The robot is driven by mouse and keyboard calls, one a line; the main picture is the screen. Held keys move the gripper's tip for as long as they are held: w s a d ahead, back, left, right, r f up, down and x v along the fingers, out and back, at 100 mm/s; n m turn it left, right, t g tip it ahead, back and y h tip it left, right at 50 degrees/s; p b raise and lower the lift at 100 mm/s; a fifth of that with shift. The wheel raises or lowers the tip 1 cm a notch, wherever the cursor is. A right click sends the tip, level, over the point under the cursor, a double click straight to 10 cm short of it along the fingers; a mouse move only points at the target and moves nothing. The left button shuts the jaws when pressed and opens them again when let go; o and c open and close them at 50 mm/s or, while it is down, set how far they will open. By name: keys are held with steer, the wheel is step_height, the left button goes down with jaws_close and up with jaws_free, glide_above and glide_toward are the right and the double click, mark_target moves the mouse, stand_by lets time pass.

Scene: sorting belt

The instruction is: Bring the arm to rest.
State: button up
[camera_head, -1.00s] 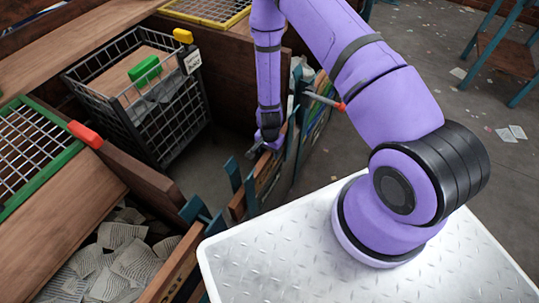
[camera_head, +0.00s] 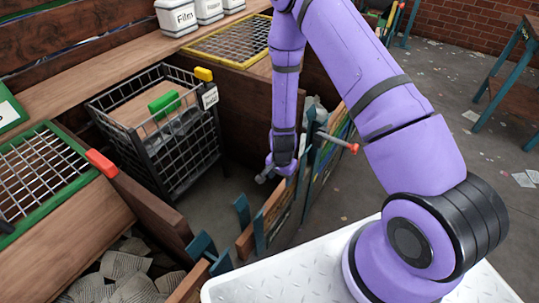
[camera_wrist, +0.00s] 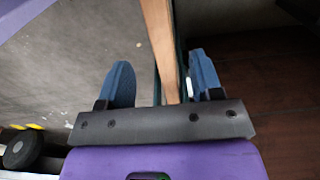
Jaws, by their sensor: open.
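My gripper (camera_head: 268,178) hangs from my purple arm, pointing down, beside the wooden and teal panels in the middle of the head view. In the wrist view my gripper (camera_wrist: 160,80) shows two blue fingers spread wide apart. Nothing is held between them. A wooden board edge (camera_wrist: 163,40) runs behind the gap between the fingers, and I cannot tell how far below it is.
A wire cart (camera_head: 160,130) with a green block (camera_head: 164,102) stands left of my arm. A green-framed grid (camera_head: 45,170) and a yellow-framed grid (camera_head: 230,40) lie along the benches. White bins (camera_head: 176,17) stand at the back. Floor (camera_head: 470,150) at right is mostly open.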

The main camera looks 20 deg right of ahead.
step_height(320, 180, up, 35)
steer(key=n+t+y, duration=0.1)
steer(key=n+t, duration=0.2)
steer(key=n, duration=0.2)
steer(key=s+d+r+n+t, duration=0.1)
steer(key=s+d+r+n, duration=0.1)
steer(key=s+r, duration=0.8)
steer(key=s+d+r+n+t+h, duration=0.1)
steer(key=s+d+r+n, duration=0.1)
steer(key=s+r, duration=0.8)
steer(key=s+n, duration=0.1)
steer(key=s, duration=0.1)
steer(key=shift+s+d+r+n, duration=0.15)
steer(key=shift+s+d+n, duration=0.1)
steer(key=shift+s+n, duration=0.15)
